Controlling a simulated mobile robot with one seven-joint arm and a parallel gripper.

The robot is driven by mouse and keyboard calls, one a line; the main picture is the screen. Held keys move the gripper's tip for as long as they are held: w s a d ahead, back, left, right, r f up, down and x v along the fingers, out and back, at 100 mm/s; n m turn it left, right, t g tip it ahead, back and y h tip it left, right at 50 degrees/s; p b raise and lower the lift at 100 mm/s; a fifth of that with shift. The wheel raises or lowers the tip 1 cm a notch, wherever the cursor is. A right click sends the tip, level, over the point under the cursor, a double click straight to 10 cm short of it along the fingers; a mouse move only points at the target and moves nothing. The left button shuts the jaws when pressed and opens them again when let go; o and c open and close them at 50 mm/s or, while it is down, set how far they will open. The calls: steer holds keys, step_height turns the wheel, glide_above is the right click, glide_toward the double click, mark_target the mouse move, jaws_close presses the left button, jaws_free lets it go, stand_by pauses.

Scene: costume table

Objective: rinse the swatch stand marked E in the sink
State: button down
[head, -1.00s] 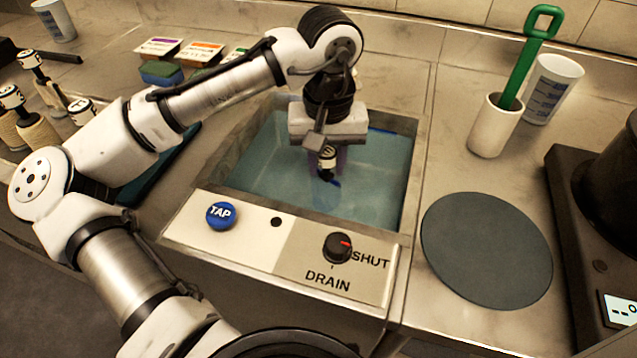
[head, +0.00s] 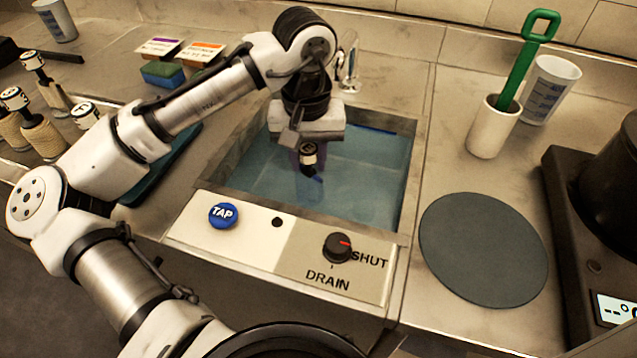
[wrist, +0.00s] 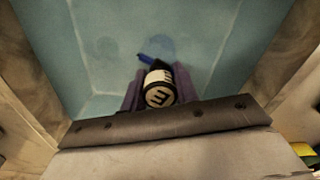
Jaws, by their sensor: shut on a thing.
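The swatch stand marked E (head: 308,155) is held over the sink (head: 372,185), its white label with a dark letter facing up. In the wrist view the stand marked E (wrist: 158,90) sits between the purple fingers of my gripper (wrist: 158,98), with a blue part at its far end. My gripper (head: 310,158) is shut on the stand. The sink holds bluish water, and the stand's lower part is hard to make out there. The blue TAP button (head: 223,215) and the drain knob (head: 337,247) are on the front panel. The knob's red mark points towards SHUT.
Other swatch stands (head: 40,135) stand at the left. A sponge (head: 162,74) and labelled cards (head: 200,54) lie behind my arm. A white holder with a green-handled brush (head: 493,128), a measuring cup (head: 550,88) and a grey round mat (head: 483,248) are right of the sink.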

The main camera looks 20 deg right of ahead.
steer(key=shift+s+d+p, duration=0.35)
steer(key=shift+s+d, duration=0.25)
steer(key=shift+d, duration=0.25)
steer(key=shift+s+d+p, duration=0.35)
steer(key=shift+s+d, duration=0.2)
steer(key=shift+d, duration=0.3)
steer(key=shift+r, duration=0.15)
step_height(320, 180, up, 15)
steer(key=p, duration=1.4)
steer(key=shift+p, duration=0.3)
steer(key=shift+f, duration=0.2)
